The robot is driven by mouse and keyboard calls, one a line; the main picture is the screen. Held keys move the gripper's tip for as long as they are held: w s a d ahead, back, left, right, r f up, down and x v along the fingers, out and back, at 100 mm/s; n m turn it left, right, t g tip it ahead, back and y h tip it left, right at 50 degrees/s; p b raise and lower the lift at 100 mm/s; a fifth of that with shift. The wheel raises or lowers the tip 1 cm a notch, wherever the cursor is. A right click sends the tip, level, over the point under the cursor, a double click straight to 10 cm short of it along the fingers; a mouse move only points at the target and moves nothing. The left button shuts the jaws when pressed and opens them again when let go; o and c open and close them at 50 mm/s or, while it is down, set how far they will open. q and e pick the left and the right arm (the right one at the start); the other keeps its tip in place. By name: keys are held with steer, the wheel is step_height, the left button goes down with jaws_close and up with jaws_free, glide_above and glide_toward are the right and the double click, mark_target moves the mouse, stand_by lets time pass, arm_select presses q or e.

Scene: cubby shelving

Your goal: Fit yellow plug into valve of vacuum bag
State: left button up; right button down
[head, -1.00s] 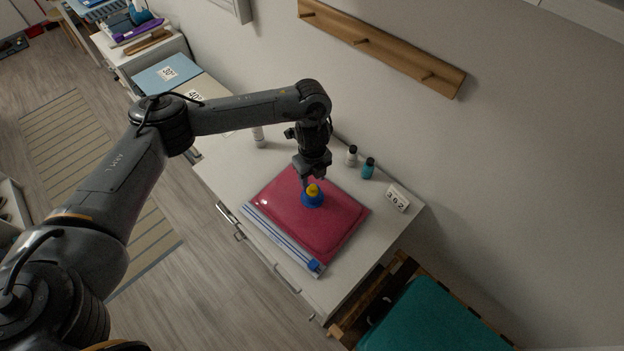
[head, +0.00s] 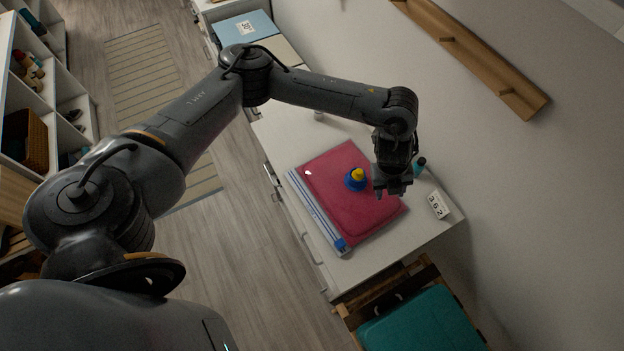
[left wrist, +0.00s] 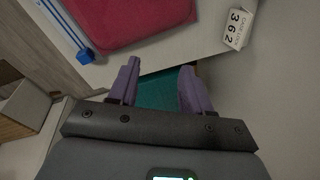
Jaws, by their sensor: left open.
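The red vacuum bag (head: 340,200) lies flat on the white cabinet top, with a blue-and-white zip strip (head: 318,215) along its left edge. The yellow plug (head: 358,174) sits at the blue valve (head: 354,184) on the bag; I cannot tell how deep it is seated. My left gripper (head: 392,192) is open, above the right part of the bag, to the right of the valve. In the left wrist view its two purple fingers (left wrist: 158,88) are apart with nothing between them, and the bag (left wrist: 135,20) shows at the top. My right gripper is not in view.
A white number block (head: 438,205) and a teal bottle (head: 420,165) stand right of the bag. A teal-lidded wooden crate (head: 425,325) is below the cabinet's near end. A wooden peg rail (head: 475,55) is on the wall.

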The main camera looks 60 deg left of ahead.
arm_select(q)
steer(key=s+d+f+t+h, duration=0.1)
steer(key=s+d+h, duration=0.1)
steer(key=d, duration=0.5)
steer(key=s+d+f+h, duration=0.1)
steer(key=s+d, duration=0.1)
steer(key=d, duration=0.5)
steer(key=s+d+r+n+t+h, duration=0.35)
steer(key=d+r+n+t, duration=0.2)
steer(key=d, duration=0.35)
steer(key=s+a+f+n+g+y, duration=0.1)
steer(key=s+a+n+y, duration=0.1)
steer(key=s+a+n, duration=0.3)
steer(key=s+a+f+n+g+y, duration=0.2)
steer(key=s+a+n, duration=0.3)
steer(key=a, duration=0.6)
steer(key=s+a+f+n+g+y, duration=0.1)
steer(key=s+a+f+n+y, duration=0.1)
steer(key=s+a+n+y, duration=0.2)
steer(key=s+a+n, duration=0.2)
steer(key=a, duration=0.2)
steer(key=shift+a+f, duration=0.25)
steer(key=shift+a, duration=0.15)
